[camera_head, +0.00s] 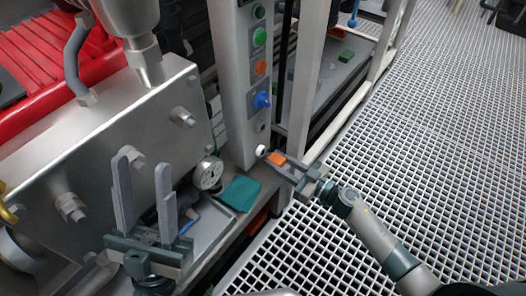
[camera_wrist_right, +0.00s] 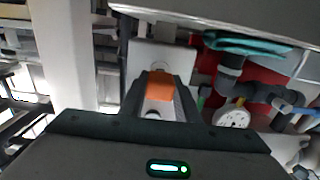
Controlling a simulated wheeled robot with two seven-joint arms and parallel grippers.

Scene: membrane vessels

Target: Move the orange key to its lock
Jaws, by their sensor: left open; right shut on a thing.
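The orange key (camera_head: 277,158) is held in my right gripper (camera_head: 284,165), near the lower end of the grey panel post (camera_head: 240,90). In the right wrist view the orange key (camera_wrist_right: 161,86) sits between the fingers. A round orange fitting (camera_head: 261,67) is on the post, well above the held key. A blue key-like piece (camera_head: 262,100) sits below that fitting, and green fittings (camera_head: 259,37) are above it. A pale round piece (camera_head: 261,150) is beside the right fingertips; I cannot tell whether they touch. My left gripper (camera_head: 144,190) is open and empty in front of the steel box.
A steel box (camera_head: 110,140) with bolts fills the left. A pressure gauge (camera_head: 208,173) and a teal cloth-like piece (camera_head: 240,193) lie left of my right gripper. A white upright post (camera_head: 308,80) stands right of the panel.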

